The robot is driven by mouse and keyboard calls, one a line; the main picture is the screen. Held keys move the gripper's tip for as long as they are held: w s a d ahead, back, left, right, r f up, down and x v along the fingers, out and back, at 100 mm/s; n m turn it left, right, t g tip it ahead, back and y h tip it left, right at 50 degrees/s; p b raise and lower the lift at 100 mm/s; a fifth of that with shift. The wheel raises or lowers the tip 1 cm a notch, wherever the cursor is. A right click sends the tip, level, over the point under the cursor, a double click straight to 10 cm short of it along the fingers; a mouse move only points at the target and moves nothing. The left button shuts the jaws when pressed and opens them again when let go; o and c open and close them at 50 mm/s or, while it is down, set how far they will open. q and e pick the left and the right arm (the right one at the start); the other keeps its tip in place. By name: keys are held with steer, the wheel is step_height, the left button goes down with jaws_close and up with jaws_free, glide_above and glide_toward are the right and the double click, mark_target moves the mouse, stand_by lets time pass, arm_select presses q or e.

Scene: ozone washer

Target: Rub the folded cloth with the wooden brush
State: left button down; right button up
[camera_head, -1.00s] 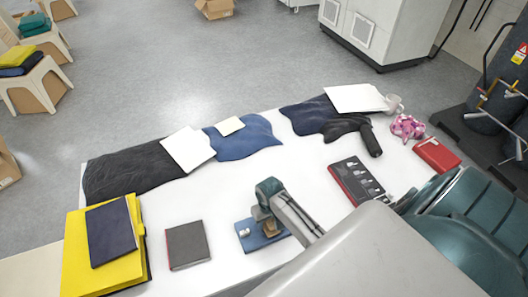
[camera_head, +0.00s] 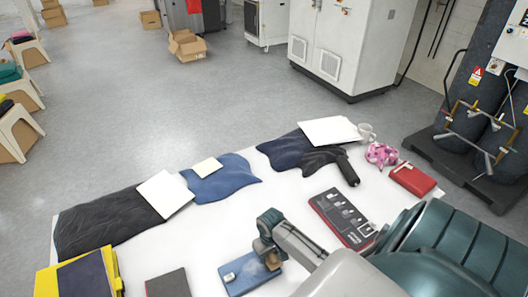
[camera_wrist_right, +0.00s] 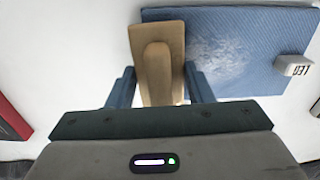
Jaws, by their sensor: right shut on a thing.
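The folded cloth (camera_head: 240,279) is a flat blue rectangle near the front of the white table. In the right wrist view the cloth (camera_wrist_right: 245,38) has a pale, whitish patch. My right gripper (camera_head: 268,251) is shut on the wooden brush (camera_head: 273,262). In the right wrist view the tan brush (camera_wrist_right: 158,58) sits between the two blue fingers, by one end of the cloth and partly overlapping it. I cannot tell whether it presses on the cloth. A small white block (camera_wrist_right: 293,66) with dark letters lies on the cloth. My left gripper is out of view.
A black-and-red case (camera_head: 343,217) lies right of the cloth and a dark book (camera_head: 168,284) lies left. A red box (camera_head: 413,179) is at right.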

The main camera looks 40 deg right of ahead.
mark_target(244, 272)
steer(key=shift+s+d, duration=0.1)
steer(key=shift+d, duration=0.25)
steer(key=shift+w+a, duration=0.45)
steer(key=shift+a, duration=1.35)
steer(key=shift+w+a, duration=0.4)
steer(key=shift+a, duration=1.4)
steer(key=shift+w+a, duration=0.45)
steer(key=shift+a, duration=1.35)
steer(key=shift+d+r, duration=0.1)
steer(key=shift+r, duration=2.95)
step_height(244, 272, up, 3)
